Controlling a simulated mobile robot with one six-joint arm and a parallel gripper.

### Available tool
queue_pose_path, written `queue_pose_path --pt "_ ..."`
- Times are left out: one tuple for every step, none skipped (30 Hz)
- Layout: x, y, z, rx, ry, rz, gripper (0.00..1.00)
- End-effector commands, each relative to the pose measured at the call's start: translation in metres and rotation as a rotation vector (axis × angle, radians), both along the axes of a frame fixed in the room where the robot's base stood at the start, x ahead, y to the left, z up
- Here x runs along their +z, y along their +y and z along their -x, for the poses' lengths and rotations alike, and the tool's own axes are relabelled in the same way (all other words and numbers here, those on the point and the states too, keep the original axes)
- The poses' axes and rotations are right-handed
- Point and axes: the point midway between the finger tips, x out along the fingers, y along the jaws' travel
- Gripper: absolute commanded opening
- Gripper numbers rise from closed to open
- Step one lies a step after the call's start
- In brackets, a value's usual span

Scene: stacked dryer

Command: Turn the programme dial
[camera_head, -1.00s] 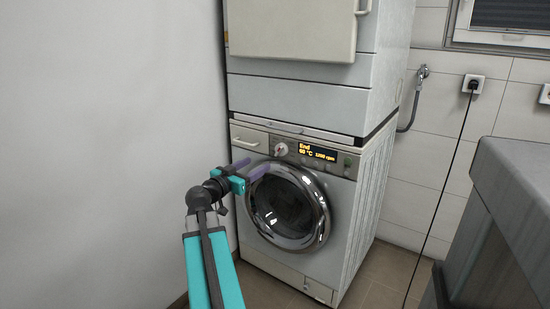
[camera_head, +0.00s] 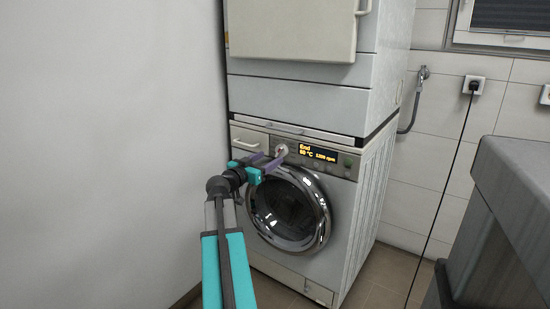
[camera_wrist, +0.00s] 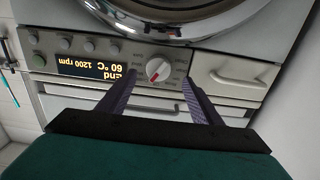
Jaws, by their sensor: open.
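The programme dial (camera_wrist: 158,70) is a round white knob with a red mark on the washing machine's control panel. In the wrist view, which is upside down, it lies between and beyond the tips of my open gripper (camera_wrist: 156,82). In the head view the dial (camera_head: 282,150) is partly covered by my gripper (camera_head: 271,159), whose purple fingers point at the panel. The fingers are empty; I cannot tell whether they touch the dial. The display (camera_head: 319,155) beside the dial reads End, 60 °C, 1200 rpm.
The round door (camera_head: 290,208) is just below the panel. A detergent drawer (camera_head: 250,138) is left of the dial. A dryer (camera_head: 295,95) is stacked above. A white wall (camera_head: 110,130) stands close on the left, and a grey unit (camera_head: 515,190) on the right.

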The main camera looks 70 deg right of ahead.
Motion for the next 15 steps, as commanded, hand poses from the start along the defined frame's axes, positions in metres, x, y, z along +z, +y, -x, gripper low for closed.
queue_pose_path --pt "-0.001 -0.008 0.001 -0.001 0.0 0.0 0.59" --pt "-0.001 -0.012 0.002 -0.001 0.0 0.0 0.59" --pt "-0.001 -0.016 0.003 -0.001 0.0 0.0 0.59" --pt "-0.001 -0.02 0.005 -0.002 0.0 0.0 0.59" --pt "-0.001 -0.023 0.005 -0.002 0.0 0.0 0.59" --pt "-0.001 -0.028 0.006 -0.001 0.0 0.0 0.59" --pt "0.0 -0.031 0.007 -0.001 0.0 0.0 0.59" --pt "0.0 -0.034 0.008 0.0 0.0 0.001 0.59" --pt "0.0 -0.038 0.009 -0.001 0.0 0.001 0.59" --pt "0.0 -0.041 0.01 -0.001 0.0 0.001 0.59" --pt "0.0 -0.044 0.011 -0.001 0.0 0.001 0.59" --pt "0.0 -0.047 0.012 -0.001 0.0 0.0 0.59" --pt "0.0 -0.049 0.013 -0.001 0.0 0.0 0.59" --pt "0.0 -0.051 0.013 -0.001 0.0 0.0 0.59" --pt "0.0 -0.053 0.014 -0.001 0.0 0.0 0.59"
